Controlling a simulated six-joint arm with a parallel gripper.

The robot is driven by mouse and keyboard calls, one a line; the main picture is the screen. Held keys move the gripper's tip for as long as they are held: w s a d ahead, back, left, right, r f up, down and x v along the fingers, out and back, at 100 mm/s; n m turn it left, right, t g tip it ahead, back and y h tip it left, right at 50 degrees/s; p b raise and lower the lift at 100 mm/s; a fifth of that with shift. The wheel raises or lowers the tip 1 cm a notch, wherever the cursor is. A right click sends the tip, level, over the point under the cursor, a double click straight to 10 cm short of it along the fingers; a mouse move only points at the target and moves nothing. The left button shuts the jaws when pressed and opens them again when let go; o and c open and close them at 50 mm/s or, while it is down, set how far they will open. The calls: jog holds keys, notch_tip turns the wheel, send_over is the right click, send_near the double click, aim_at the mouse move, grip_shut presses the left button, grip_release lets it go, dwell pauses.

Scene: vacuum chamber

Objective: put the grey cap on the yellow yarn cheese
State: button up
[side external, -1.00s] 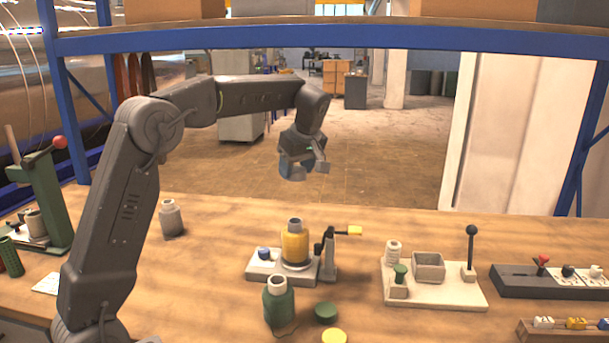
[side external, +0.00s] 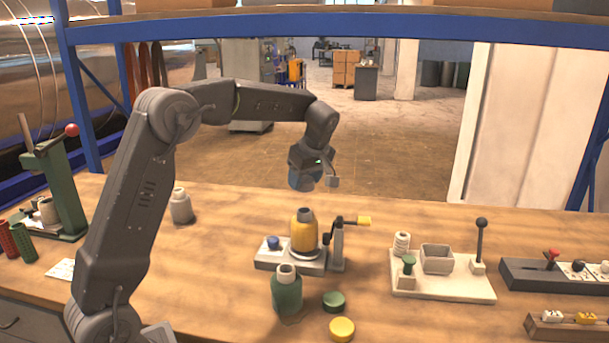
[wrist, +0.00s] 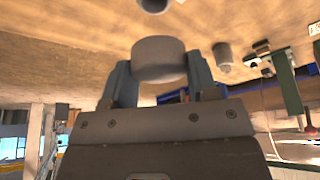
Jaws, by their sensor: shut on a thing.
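My gripper (side external: 310,184) is above the bench, over and slightly behind the yellow yarn cheese. In the wrist view my gripper (wrist: 160,82) is shut on the grey cap (wrist: 159,60), a short round disc between the two fingers. In the side view I cannot make the cap out clearly against the fingers. The yellow yarn cheese (side external: 304,236) stands upright on a grey fixture (side external: 281,257), its grey tube end showing on top. There is a clear gap between it and my gripper.
The fixture has a blue knob (side external: 273,242) and a yellow-tipped lever (side external: 363,220) beside the cheese. A green cheese (side external: 287,291), green cap (side external: 334,301) and yellow cap (side external: 342,328) are in front. A grey cheese (side external: 181,207) stands left. A white station (side external: 445,286) is right.

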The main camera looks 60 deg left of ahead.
jog(key=shift+f, duration=2.55)
jog(key=shift+f, duration=0.15)
jog(key=shift+f, duration=1.4)
jog(key=o, duration=1)
jog(key=shift+r, duration=0.1)
jog(key=shift+v, duration=6.85)
